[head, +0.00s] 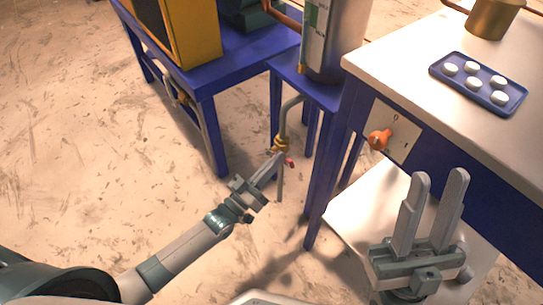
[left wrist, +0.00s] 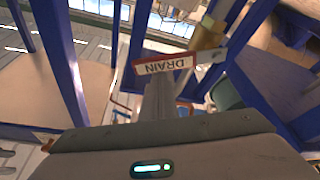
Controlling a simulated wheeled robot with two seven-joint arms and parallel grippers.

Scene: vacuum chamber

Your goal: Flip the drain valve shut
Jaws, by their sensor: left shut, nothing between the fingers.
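The drain valve (head: 281,143) has a brass body on a thin grey pipe under the small blue stand. A bit of its red handle (head: 290,163) shows beside my left fingertips. My left gripper (head: 279,157) is shut and empty, its tips at or very near the handle; contact is not clear. In the left wrist view, a red-edged label reading DRAIN (left wrist: 163,64), upside down, lies just beyond the fingers (left wrist: 159,95). The brass valve body (left wrist: 210,36) is to its right. My right gripper (head: 438,178) is open and empty at the lower right.
A white-topped table with blue legs (head: 420,42) stands right, holding a blue tray (head: 458,90) of white tablets and a brass pot (head: 491,18). An orange knob (head: 379,139) is on its side panel. A blue table (head: 249,55) stands behind. Left floor is clear.

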